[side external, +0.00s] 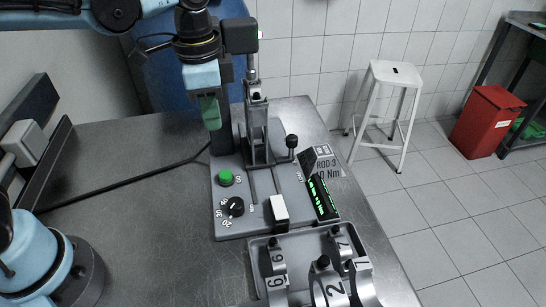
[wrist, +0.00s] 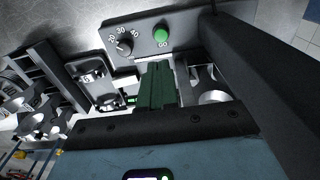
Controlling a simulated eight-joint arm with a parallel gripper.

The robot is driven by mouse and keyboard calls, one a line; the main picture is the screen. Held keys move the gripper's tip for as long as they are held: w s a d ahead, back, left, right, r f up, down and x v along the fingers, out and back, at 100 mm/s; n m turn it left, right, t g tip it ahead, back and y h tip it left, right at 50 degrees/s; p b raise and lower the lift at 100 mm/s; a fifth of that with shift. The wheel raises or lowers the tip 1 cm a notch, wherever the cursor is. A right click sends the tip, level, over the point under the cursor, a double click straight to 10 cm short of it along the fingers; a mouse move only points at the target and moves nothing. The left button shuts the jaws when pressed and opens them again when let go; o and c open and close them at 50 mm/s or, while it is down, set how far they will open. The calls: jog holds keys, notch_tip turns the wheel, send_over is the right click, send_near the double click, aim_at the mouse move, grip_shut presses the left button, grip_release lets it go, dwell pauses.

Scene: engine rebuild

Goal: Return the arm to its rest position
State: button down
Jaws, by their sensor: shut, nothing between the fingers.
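My gripper (side external: 211,114) hangs at the upper left in the side view, fingers pointing down. It is above the left rear part of the grey fixture plate (side external: 230,195), beside the dark upright column. Its green fingers are together and hold nothing. In the wrist view the closed green fingers (wrist: 156,86) stand in the middle, in front of the panel with the green button (wrist: 161,34) and the dial (wrist: 125,43). The wrist view does not show clearly how far the fingertips are from the fixture.
The press column (side external: 257,125) stands right of my gripper. A tray (side external: 262,262) with numbered metal caps lies at the table's front. The left of the metal table (side external: 130,165) is mostly clear, crossed by a black cable. A white stool (side external: 391,78) and red bin (side external: 487,120) stand beyond.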

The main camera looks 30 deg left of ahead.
dwell(0.3)
jog(key=s+a+f+n+t, duration=0.2)
jog(key=s+a+n+t, duration=0.2)
jog(key=a+n+t, duration=0.3)
jog(key=shift+s+a+f+n, duration=0.3)
jog(key=shift+a+f+n, duration=0.1)
jog(key=shift+a+n, duration=0.75)
